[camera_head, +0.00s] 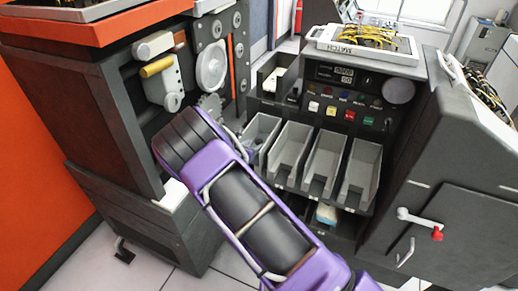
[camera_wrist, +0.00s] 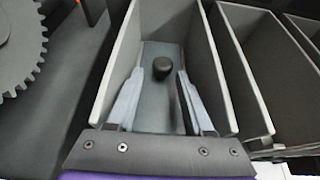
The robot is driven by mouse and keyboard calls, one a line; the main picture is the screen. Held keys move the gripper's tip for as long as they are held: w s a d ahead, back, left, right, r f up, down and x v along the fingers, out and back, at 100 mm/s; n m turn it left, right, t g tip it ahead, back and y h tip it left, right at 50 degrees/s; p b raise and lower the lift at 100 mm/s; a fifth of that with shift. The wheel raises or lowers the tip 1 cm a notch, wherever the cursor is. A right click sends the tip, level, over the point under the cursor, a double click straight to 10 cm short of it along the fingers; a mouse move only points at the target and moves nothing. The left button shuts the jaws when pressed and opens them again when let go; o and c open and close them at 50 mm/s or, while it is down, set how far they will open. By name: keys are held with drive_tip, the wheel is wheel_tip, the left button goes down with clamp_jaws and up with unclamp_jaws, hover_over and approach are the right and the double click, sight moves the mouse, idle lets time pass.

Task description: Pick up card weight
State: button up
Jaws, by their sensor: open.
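The card weight (camera_wrist: 161,68) appears to be the dark piece with a rounded black knob inside a narrow grey bin (camera_wrist: 113,62). My gripper (camera_wrist: 159,84) is open in the wrist view. Its two grey fingers reach into the bin, one on each side of the knob, with visible gaps to it. I cannot tell whether the fingertips are level with the knob. In the head view, my purple arm covers most of the gripper, and the weight is not visible. The same bin seems to be the leftmost of the row (camera_head: 262,128).
More grey bins (camera_head: 293,150) stand just right of it. A toothed gear (camera_wrist: 18,45) is close on the left. A dark machine with wheels (camera_head: 212,68) stands left, a button panel (camera_head: 345,110) behind the bins, and a dark cabinet (camera_head: 455,235) to the right.

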sight(258, 143)
drive_tip(key=x, duration=0.5)
drive_tip(key=shift+d, duration=0.2)
drive_tip(key=shift+s, duration=0.1)
clamp_jaws()
drive_tip(key=shift+r, duration=0.15)
idle(0.9)
